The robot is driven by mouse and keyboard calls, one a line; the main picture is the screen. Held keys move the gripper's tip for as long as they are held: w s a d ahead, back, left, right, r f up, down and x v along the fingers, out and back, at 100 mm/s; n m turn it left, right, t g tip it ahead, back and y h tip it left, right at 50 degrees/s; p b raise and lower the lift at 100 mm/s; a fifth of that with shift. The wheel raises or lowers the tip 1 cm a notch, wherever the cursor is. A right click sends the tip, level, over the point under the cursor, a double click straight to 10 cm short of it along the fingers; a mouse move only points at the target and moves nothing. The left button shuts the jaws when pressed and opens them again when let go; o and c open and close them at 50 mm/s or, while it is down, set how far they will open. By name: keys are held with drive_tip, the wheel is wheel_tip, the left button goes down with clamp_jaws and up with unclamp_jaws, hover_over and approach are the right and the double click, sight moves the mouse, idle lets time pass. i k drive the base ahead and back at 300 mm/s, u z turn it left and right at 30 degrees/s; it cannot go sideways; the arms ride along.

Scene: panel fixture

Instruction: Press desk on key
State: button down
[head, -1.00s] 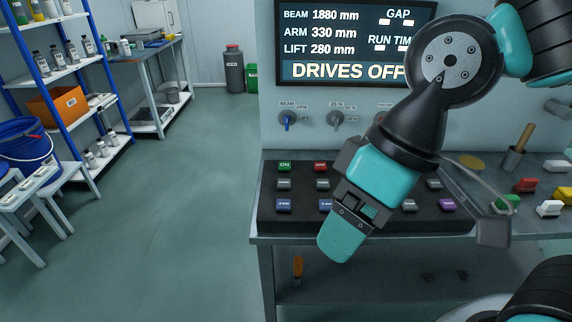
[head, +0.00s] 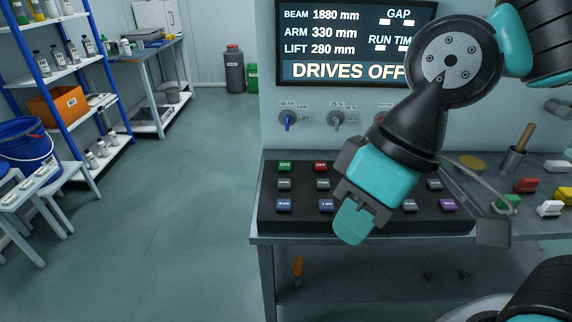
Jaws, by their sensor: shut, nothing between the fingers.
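The green ON key (head: 285,166) is at the back left of the black key panel (head: 268,222) on the grey desk. A red key (head: 321,166) sits to its right. Grey keys and blue keys fill the rows in front, with a purple key (head: 448,205) at the right. My gripper (head: 351,228) is shut and empty. Its teal fingers show over the panel's front edge, to the right of and nearer than the ON key, apart from it. My arm hides the middle of the panel.
A wall screen (head: 345,45) reads "DRIVES OFF". Selector knobs (head: 287,120) are on the wall behind the panel. Red, green, white and yellow blocks lie on the desk (head: 520,225) at the right. Open floor is at the left, past which a blue shelf stands.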

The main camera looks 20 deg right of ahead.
sight(284, 166)
drive_tip(key=u, duration=0.55)
drive_tip(key=k, duration=1.3)
drive_tip(key=z, duration=0.2)
drive_tip(key=i, duration=1.7)
drive_tip(key=u, duration=0.75)
